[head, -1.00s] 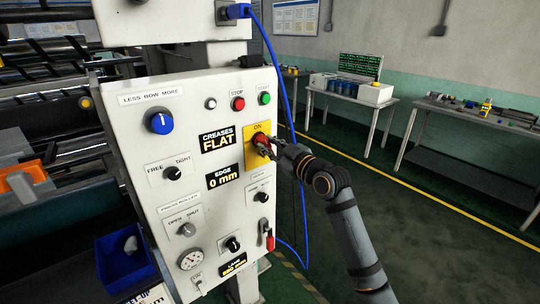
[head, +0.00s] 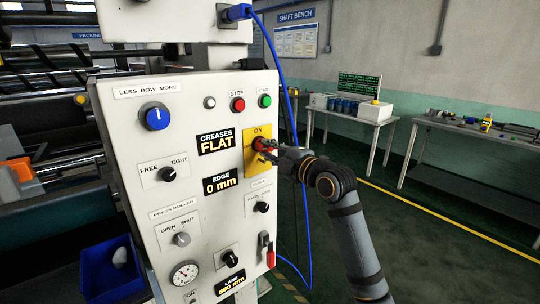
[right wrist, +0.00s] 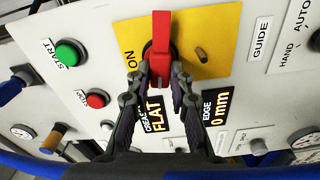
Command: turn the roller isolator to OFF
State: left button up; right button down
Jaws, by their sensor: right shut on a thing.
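The roller isolator is a red handle (head: 268,144) on a yellow plate (head: 257,183) at the right side of the white control panel. The word ON shows at the top of the plate; no OFF label is readable. In the right wrist view the red handle (right wrist: 160,40) stands out from the yellow plate (right wrist: 220,25), with a small brown peg beside it. My right gripper (head: 273,153) is at the handle. Its two fingers (right wrist: 158,88) are shut on the handle's near end. The exact angle of the handle is hard to tell. My left gripper is not in view.
Close to the isolator are the red STOP button (head: 238,104), the green START button (head: 265,100) and the EDGE display (head: 220,181). Blue cables (head: 288,95) hang behind the panel's right edge. A blue bin (head: 112,272) is at lower left. Open floor lies right.

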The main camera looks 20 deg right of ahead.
jog(key=shift+f+n+b, duration=0.1)
jog(key=shift+n+b, duration=0.25)
jog(key=shift+n, duration=0.75)
jog(key=c, duration=1.2)
grip_release()
jog(key=v, duration=0.7)
jog(key=shift+s, duration=0.25)
